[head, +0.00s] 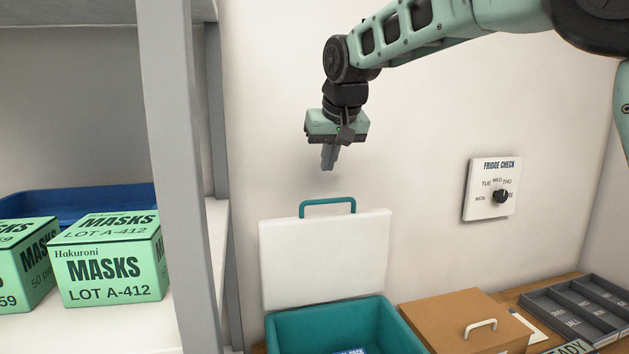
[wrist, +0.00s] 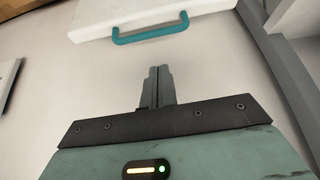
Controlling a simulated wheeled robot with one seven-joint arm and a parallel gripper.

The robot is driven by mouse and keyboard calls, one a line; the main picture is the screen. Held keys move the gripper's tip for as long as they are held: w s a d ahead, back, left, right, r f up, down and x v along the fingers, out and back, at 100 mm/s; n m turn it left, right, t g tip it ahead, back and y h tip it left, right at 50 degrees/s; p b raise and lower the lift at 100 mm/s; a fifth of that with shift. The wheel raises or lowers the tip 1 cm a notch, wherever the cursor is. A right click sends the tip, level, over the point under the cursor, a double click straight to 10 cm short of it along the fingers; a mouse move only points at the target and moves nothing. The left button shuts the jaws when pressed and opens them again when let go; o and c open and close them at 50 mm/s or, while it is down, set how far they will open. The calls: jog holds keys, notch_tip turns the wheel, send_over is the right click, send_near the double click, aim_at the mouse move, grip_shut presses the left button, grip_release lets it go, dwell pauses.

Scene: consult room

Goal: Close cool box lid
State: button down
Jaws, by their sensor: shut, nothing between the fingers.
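The cool box (head: 285,332) is teal and stands at the bottom middle of the head view. Its white lid (head: 325,260) is open and stands upright at the back of the box. A teal handle (head: 328,204) is on the lid's top edge. My gripper (head: 328,168) points down, shut and empty, above the handle and apart from it. In the wrist view, my gripper's fingers (wrist: 157,70) are together, with the teal handle (wrist: 150,30) and the white lid (wrist: 100,15) beyond them. Most of the box's inside is cut off by the frame's bottom edge.
A brown box (head: 462,318) with a pale handle stands right of the cool box. A grey divided tray (head: 580,310) lies farther right. A grey shelf post (head: 175,160) and green mask boxes (head: 108,262) are at left. A dial panel (head: 493,188) hangs on the wall.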

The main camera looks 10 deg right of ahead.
jog(key=w+r, duration=0.2)
jog(key=p, duration=0.5)
send_over(328, 214)
jog(key=w, duration=0.4)
notch_tip(328, 214, down, 8)
jog(key=shift+a+f, duration=0.1)
jog(key=shift+f, duration=0.1)
jog(key=s, duration=0.2)
jog(key=s+p, duration=0.1)
jog(key=shift+s+f, duration=0.4)
jog(key=shift+f, duration=0.1)
jog(key=shift+t, duration=0.3)
